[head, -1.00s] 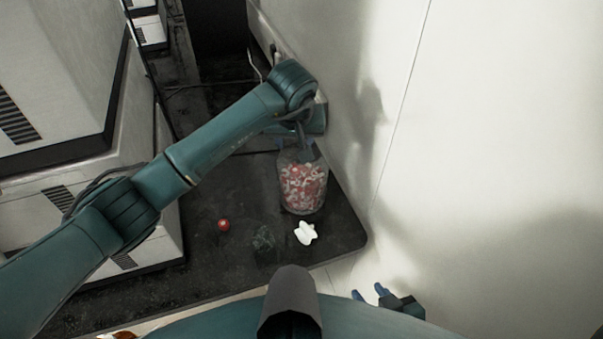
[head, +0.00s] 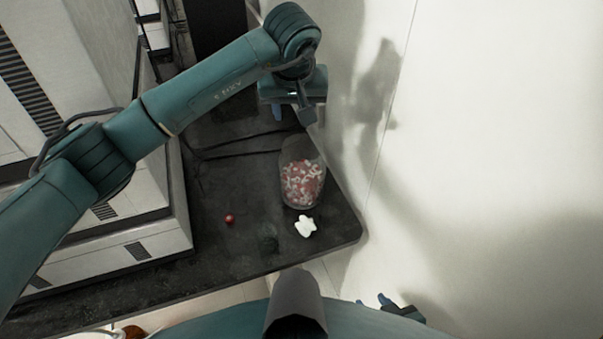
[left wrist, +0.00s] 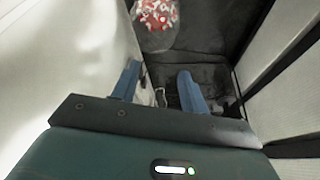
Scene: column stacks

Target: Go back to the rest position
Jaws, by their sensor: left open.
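My left gripper (head: 288,110) is raised near the wall, beyond the jar (head: 302,184) of red and white pieces, and apart from it. In the left wrist view its two blue fingers (left wrist: 160,84) are spread with nothing between them. The jar also shows at the top of that view (left wrist: 156,16). My right gripper (head: 373,301) is low at the bottom right, beyond the dark table's (head: 215,262) near edge.
A small red ball (head: 229,218), a dark glassy object (head: 267,238) and a white piece (head: 305,226) lie on the table. White stacked units (head: 130,235) stand at left, a pale wall (head: 480,150) at right. A dark cable (head: 235,147) lies behind the jar.

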